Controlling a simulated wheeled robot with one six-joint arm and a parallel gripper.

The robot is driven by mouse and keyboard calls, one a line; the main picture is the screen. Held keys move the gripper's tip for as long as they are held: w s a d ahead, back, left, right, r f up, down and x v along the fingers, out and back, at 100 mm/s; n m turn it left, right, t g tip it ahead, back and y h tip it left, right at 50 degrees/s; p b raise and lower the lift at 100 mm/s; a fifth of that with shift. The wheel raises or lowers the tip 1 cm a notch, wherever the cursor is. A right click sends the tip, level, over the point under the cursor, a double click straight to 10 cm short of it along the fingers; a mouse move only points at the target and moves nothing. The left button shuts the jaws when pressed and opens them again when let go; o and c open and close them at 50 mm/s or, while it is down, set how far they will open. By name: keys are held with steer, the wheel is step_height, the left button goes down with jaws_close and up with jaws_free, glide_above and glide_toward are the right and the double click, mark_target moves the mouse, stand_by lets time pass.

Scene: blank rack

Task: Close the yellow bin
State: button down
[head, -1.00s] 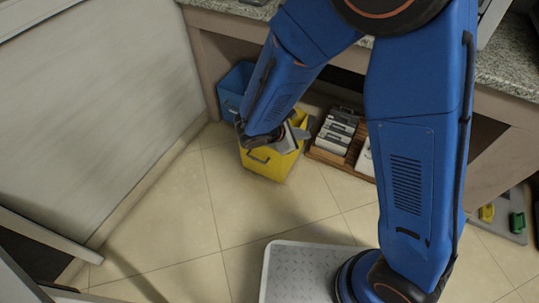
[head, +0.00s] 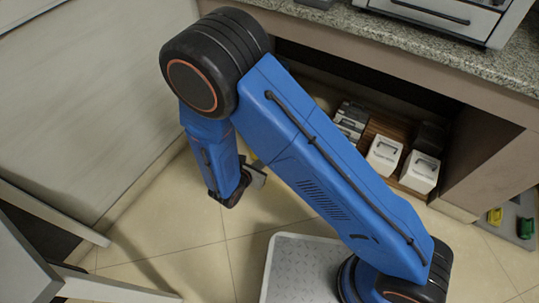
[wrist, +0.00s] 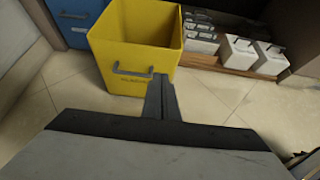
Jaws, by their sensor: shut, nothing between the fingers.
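The yellow bin (wrist: 110,58) stands on the floor in the wrist view, its top open and its inside looking empty. A grey handle (wrist: 133,72) is on its front face. My gripper (wrist: 160,80) is shut and empty; its fingertips overlap the bin's lower front right in the picture, and I cannot tell whether they touch it. In the head view my arm hides nearly all of the bin, and the gripper (head: 257,178) shows only partly beside the forearm.
A blue bin (wrist: 72,22) stands behind and left of the yellow one. A wooden rack (wrist: 220,66) with white and grey boxes is to the right, under the granite counter (head: 330,18). A pale panel (head: 80,100) stands at left. Tiled floor in front is clear.

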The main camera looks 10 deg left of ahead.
steer(key=w+r+x, duration=0.1)
steer(key=x, duration=1.1)
steer(key=shift+d+r, duration=0.25)
steer(key=shift+r, duration=0.05)
steer(key=shift+w, duration=0.2)
steer(key=w+d, duration=0.4)
steer(key=w, duration=0.7)
steer(key=w+d, duration=0.5)
steer(key=w, duration=0.7)
steer(key=shift+w+r, duration=0.1)
steer(key=shift+r, duration=0.05)
